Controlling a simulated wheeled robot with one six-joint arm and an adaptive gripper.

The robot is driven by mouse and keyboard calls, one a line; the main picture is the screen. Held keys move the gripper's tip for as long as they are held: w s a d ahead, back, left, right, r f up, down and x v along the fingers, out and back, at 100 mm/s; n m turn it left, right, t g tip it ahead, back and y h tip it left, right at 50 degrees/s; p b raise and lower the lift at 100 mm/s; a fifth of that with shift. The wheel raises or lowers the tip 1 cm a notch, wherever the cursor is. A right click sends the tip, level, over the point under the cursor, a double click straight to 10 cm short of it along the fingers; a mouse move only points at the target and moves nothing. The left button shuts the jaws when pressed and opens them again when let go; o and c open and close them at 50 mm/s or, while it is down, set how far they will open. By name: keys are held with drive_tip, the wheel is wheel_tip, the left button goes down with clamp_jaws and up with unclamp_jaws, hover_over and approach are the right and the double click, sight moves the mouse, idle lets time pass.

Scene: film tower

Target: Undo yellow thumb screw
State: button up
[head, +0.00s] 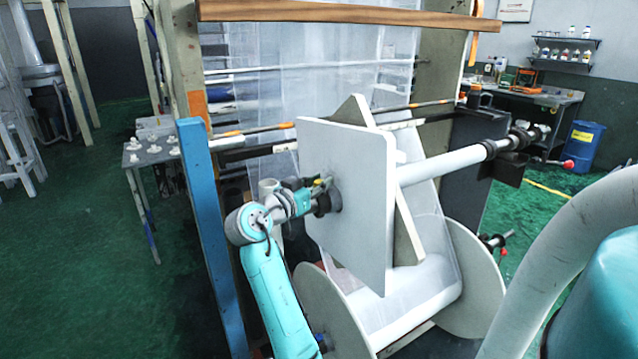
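The yellow thumb screw (317,183) shows as a small yellow spot beside a dark hub (329,198) on the near face of a white square plate (352,175). My gripper (312,192) is at the end of my teal arm, right by the hub and the screw. The fingers are small, dark and partly overlap the hub. I cannot tell whether they touch the screw or whether they are open.
A white roller shaft (440,165) runs right from the plate. A large film spool (470,280) sits below. A blue post (207,240) stands left of my arm. A small table (150,150) with white parts stands further left.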

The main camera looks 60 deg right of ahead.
clamp_jaws()
drive_tip(key=shift+t, duration=0.3)
drive_tip(key=n+t, duration=0.2)
drive_tip(key=t, duration=0.1)
drive_tip(key=n+t, duration=0.2)
drive_tip(key=t, duration=0.1)
drive_tip(key=shift+s+n+t, duration=0.15)
drive_tip(key=shift+n+t, duration=0.25)
drive_tip(key=n+t+y, duration=0.1)
drive_tip(key=n+t, duration=0.1)
drive_tip(key=t, duration=0.1)
drive_tip(key=n+t+y, duration=0.2)
drive_tip(key=t, duration=0.1)
drive_tip(key=shift+n+t+y, duration=1.6)
drive_tip(key=shift+t+y, duration=0.1)
drive_tip(key=shift+y, duration=0.3)
drive_tip(key=o, duration=0.7)
unclamp_jaws()
